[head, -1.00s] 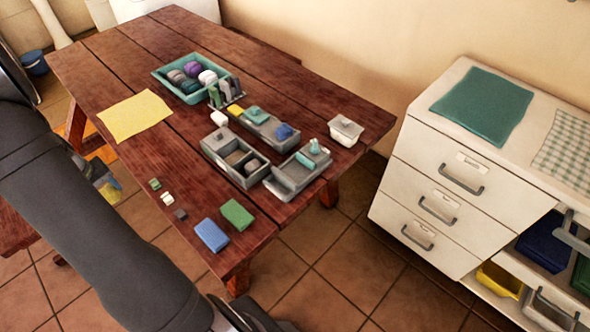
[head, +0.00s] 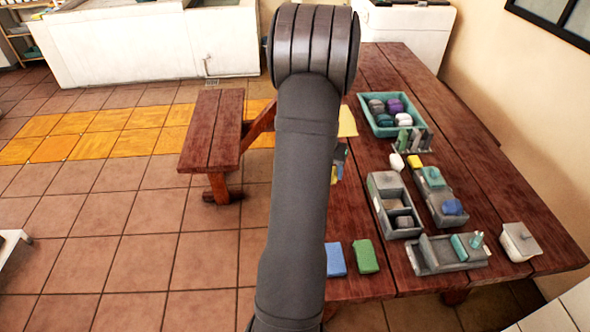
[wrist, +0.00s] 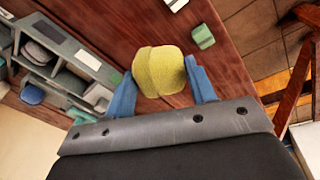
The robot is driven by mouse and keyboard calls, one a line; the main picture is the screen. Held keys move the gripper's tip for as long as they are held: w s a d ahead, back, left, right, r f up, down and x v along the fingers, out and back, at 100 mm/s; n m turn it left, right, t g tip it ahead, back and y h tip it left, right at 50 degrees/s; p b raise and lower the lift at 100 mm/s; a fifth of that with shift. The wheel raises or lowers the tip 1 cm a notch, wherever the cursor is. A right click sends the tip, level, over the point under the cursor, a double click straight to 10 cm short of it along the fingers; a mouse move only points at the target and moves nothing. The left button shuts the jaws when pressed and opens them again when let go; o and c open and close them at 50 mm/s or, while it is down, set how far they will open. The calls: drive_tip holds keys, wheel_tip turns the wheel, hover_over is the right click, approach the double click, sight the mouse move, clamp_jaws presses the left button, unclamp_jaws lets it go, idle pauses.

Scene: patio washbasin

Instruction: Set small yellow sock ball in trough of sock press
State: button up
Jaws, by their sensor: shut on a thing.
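A yellow sock ball (wrist: 158,71) is held between the two blue fingers of my gripper (wrist: 161,84) in the wrist view, above the wooden table. In the head view my arm hides most of the gripper and the ball; only a yellow sliver shows beside the arm. I cannot tell for sure which grey fixture is the sock press. One is a long grey fixture (head: 424,262) with a teal roll and a small post, at the table's near right. Another is a grey tray (head: 449,220) bearing green and blue pieces.
A grey compartment box (head: 384,180) stands left of the tray. A teal bin (head: 372,122) of sock balls is farther back. Blue (head: 335,259) and green (head: 366,257) blocks lie near the front edge, and a lidded pot (head: 518,243) at right. A small green block (wrist: 202,36) lies near the ball.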

drive_tip(key=s+d+r+m+g, duration=0.1)
drive_tip(key=s+d+m, duration=0.2)
drive_tip(key=s+d, duration=0.35)
drive_tip(key=s+d+r+m, duration=0.1)
drive_tip(key=s+d+m, duration=0.2)
drive_tip(key=d, duration=0.7)
drive_tip(key=r+m, duration=0.2)
drive_tip(key=m, duration=0.5)
hover_over(443, 253)
drive_tip(key=shift+g+y, duration=0.4)
drive_tip(key=shift+w+a+f, duration=0.1)
drive_tip(key=shift+a+f, duration=0.05)
drive_tip(key=shift+f, duration=2.55)
drive_tip(key=shift+w+a+f, duration=0.1)
drive_tip(key=shift+f, duration=2.55)
drive_tip(key=o, duration=1.1)
drive_tip(key=shift+c, duration=0.2)
drive_tip(key=shift+w, duration=0.1)
wheel_tip(443, 253, up, 17)
drive_tip(key=w+a, duration=0.1)
drive_tip(key=w, duration=0.1)
drive_tip(key=shift+a, duration=0.35)
